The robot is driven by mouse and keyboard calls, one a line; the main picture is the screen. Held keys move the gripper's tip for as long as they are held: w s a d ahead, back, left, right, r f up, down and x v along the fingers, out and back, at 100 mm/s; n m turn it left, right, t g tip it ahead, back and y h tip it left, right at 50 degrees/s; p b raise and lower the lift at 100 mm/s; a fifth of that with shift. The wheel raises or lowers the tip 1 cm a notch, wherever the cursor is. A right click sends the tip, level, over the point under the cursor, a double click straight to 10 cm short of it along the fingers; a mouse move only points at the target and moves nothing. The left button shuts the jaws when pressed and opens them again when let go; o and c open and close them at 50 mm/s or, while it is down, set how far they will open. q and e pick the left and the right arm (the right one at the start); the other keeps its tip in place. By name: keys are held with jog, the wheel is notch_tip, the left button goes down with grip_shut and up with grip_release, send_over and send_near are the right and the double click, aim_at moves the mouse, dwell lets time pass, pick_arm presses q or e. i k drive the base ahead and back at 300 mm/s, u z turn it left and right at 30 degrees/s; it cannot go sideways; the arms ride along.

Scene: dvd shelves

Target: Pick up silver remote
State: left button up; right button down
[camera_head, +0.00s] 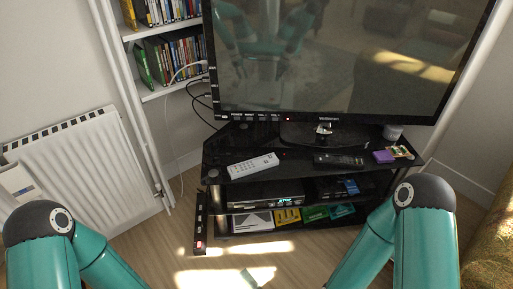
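The silver remote (253,165) is a light grey handset with small buttons. It lies flat on the left part of the black TV stand's top (222,146), in front of the television. My left and right arms show as teal links at the bottom left and bottom right, well short of the stand. Nothing covers the silver remote.
A black remote (339,160) lies to its right, with a purple box (383,157) beyond. The large television (340,60) rises behind. Lower shelves hold a set-top box (265,196) and cases. A radiator (85,165) stands left, a patterned sofa (490,235) right. Floor before the stand looks mostly clear.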

aim_at(245, 168)
jog(key=i, duration=0.9)
jog(key=z, duration=1.5)
jog(key=i, duration=0.15)
jog(key=u, duration=2.6)
jog(key=k, duration=1.25)
jog(key=z, duration=0.85)
jog(key=i, duration=1.25)
jog(key=u, duration=0.15)
